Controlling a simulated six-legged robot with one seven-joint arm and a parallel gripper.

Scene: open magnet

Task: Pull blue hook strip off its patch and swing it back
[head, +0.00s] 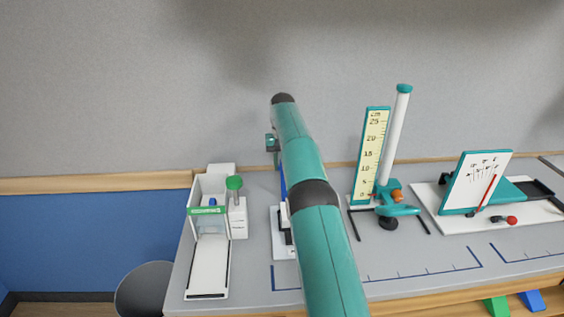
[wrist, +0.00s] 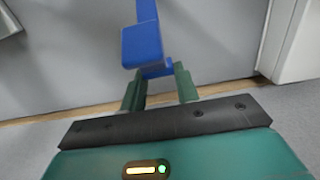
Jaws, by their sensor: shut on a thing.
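The blue hook strip (wrist: 143,45) shows in the wrist view as a wide blue block with a narrower band running up behind it. My gripper (wrist: 158,76) is shut on the blue strip, with a green finger on each side of its lower part. In the head view my arm covers most of this spot, and only a thin blue sliver of the strip (head: 283,181) shows left of the arm. A white base with a black part (head: 280,244) shows below it, partly hidden. I cannot make out the patch or whether the strip touches it.
The front middle of the table is clear.

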